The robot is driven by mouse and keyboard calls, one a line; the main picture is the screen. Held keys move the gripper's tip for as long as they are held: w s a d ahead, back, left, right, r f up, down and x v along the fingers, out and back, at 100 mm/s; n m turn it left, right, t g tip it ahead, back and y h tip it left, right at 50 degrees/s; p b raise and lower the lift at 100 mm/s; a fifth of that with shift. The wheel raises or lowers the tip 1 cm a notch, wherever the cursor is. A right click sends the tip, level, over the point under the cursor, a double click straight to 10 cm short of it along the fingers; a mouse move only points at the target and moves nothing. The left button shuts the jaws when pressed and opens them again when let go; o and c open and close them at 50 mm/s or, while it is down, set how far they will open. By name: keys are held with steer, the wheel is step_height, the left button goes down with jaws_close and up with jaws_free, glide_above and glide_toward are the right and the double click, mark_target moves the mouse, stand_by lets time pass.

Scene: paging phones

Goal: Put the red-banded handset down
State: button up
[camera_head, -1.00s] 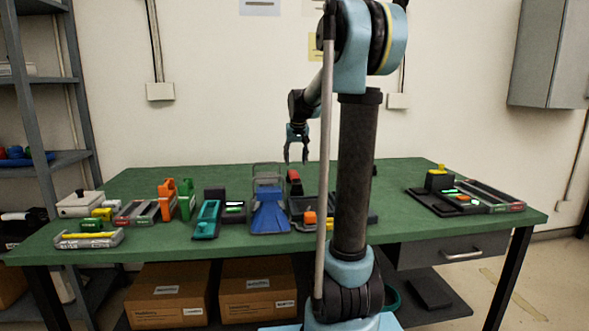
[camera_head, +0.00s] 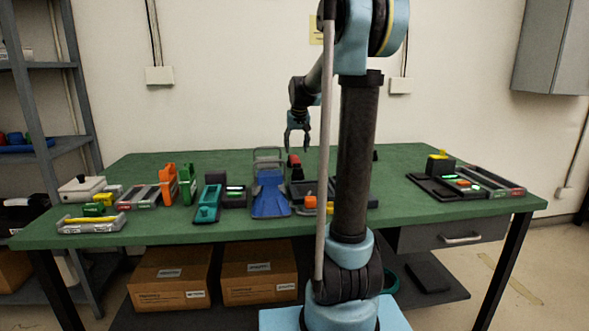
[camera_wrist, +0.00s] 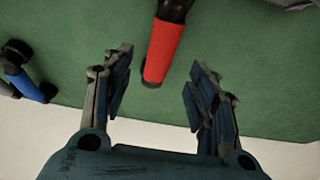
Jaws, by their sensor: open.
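The red-banded handset (camera_head: 294,160) sits toward the back of the green table, beside the blue stand and partly behind other items. In the wrist view its red band (camera_wrist: 163,52) and black end show just beyond and between my finger tips. My gripper (camera_head: 298,150) hangs just above it, fingers pointing down. It is open, with a wide gap between the fingers (camera_wrist: 160,85), and neither finger touches the handset. I cannot tell from the head view what lies under the handset.
A blue stand (camera_head: 270,200) and a teal unit (camera_head: 208,205) stand to the left, with orange (camera_head: 168,184) and green (camera_head: 187,184) pieces further left. Black trays (camera_head: 435,186) are at the right. The table (camera_head: 400,160) is bare at the back right.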

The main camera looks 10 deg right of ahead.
mark_target(295, 159)
steer(key=x, duration=0.4)
steer(key=shift+f, duration=0.1)
steer(key=x, duration=0.3)
steer(key=shift+w+a+f, duration=0.1)
steer(key=shift+w+f, duration=0.1)
steer(key=shift+w, duration=0.25)
steer(key=shift+w+f, duration=0.25)
steer(key=shift+f, duration=0.4)
steer(key=shift+f, duration=0.25)
jaws_close()
